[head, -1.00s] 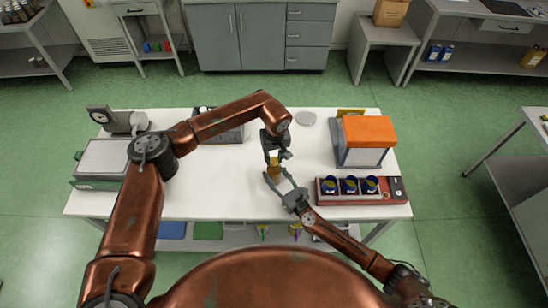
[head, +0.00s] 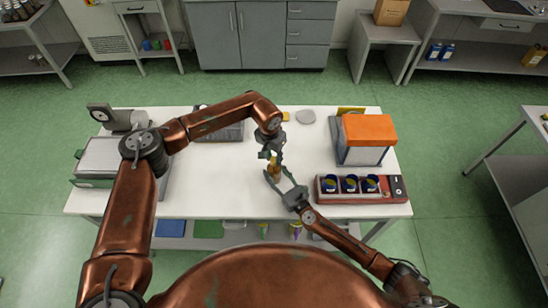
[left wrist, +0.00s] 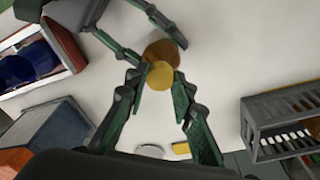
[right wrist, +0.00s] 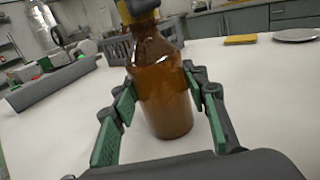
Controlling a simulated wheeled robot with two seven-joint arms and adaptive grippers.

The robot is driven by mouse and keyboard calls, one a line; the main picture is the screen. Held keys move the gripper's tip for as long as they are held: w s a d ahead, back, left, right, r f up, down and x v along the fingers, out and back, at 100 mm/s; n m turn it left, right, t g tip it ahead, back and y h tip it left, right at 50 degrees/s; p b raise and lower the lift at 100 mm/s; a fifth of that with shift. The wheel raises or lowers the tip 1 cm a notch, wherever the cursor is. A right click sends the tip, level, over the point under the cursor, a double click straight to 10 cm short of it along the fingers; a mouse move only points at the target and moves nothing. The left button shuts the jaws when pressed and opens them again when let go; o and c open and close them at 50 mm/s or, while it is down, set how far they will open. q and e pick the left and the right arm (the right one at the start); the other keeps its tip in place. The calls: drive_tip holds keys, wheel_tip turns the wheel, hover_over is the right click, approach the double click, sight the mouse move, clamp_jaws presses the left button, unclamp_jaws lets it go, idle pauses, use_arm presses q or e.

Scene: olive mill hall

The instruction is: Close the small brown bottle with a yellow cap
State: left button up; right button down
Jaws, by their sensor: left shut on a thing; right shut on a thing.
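The small brown bottle (head: 274,173) stands upright on the white table in front of me. In the right wrist view it is large and central (right wrist: 162,90). My right gripper (head: 279,176) is shut around its body from the side. The yellow cap (left wrist: 160,75) is between the fingertips of my left gripper (left wrist: 162,80), which is shut on it from above. The cap is over the bottle's top in the left wrist view, with the brown bottle (left wrist: 163,51) partly hidden behind it. I cannot tell whether the cap is seated or turned on the neck.
A red tray (head: 361,199) with several dark blue and yellow containers stands at the right. An orange-topped box (head: 367,130) is behind it. A grey rack (left wrist: 275,115), a round grey disc (head: 306,117) and a small yellow piece (right wrist: 240,40) lie farther back. The table's left middle is clear.

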use_arm(q)
drive_tip(key=shift+m, duration=0.4)
drive_tip(key=o, duration=0.7)
drive_tip(key=shift+r, duration=2.25)
drive_tip(key=shift+c, duration=0.2)
